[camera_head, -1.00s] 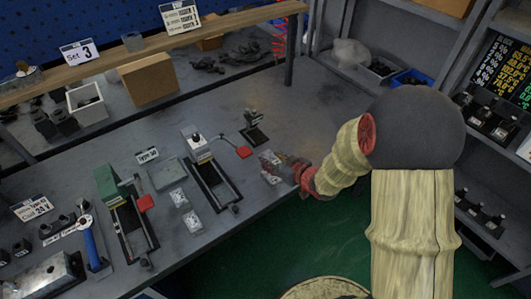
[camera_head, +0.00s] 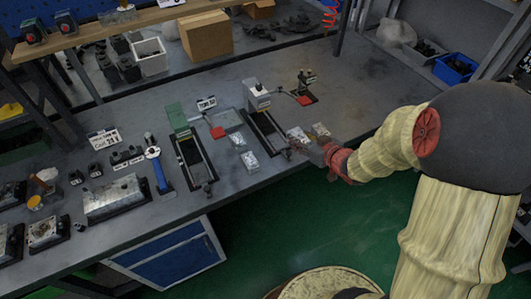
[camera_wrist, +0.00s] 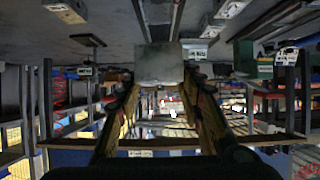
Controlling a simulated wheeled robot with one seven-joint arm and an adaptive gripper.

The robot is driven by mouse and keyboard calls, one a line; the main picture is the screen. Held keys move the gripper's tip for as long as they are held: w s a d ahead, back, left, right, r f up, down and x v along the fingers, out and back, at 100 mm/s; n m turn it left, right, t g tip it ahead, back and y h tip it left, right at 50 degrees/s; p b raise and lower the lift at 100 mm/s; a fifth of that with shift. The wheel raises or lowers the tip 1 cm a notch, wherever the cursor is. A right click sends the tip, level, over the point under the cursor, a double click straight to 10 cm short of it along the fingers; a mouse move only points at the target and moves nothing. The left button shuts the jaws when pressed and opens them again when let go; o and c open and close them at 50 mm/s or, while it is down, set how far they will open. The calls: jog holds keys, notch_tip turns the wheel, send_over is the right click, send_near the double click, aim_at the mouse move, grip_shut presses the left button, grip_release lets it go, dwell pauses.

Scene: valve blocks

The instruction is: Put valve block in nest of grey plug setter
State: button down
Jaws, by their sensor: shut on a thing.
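The grey plug setter (camera_head: 258,97) stands on the bench with its dark rails running toward the front edge and a red handle at its side. My gripper (camera_head: 296,150) is at the bench's front edge, by the near end of those rails. In the wrist view, my gripper (camera_wrist: 160,80) is shut on a grey valve block (camera_wrist: 158,66), held level between the fingers. The rails (camera_wrist: 160,12) show beyond the block, which hides the far part of the setter. In the head view the held block is hard to make out at the fingertips.
A green plug setter (camera_head: 176,117) stands to the left. A blue-handled tool (camera_head: 156,170) is further left.

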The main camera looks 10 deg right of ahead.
jog(key=shift+s+a+f, duration=0.1)
jog(key=shift+a, duration=0.2)
jog(key=b+x, duration=0.2)
jog(key=x, duration=0.3)
jog(key=f+b+x, duration=0.1)
jog(key=x, duration=0.4)
jog(key=d+b+x, duration=0.1)
jog(key=b+x, duration=0.1)
jog(key=x, duration=0.4)
jog(key=shift+s+f+b, duration=0.3)
jog(key=shift+s, duration=0.05)
jog(key=shift+w+a+f, duration=0.1)
jog(key=shift+w+f, duration=0.1)
jog(key=shift+f, duration=0.05)
jog(key=shift+w+f+b, duration=0.15)
jog(key=shift+f+b, duration=0.85)
jog(key=shift+f, duration=0.65)
jog(key=shift+f, duration=0.1)
jog(key=shift+f, duration=0.1)
jog(key=c, duration=1.2)
grip_release()
jog(key=shift+o, duration=0.2)
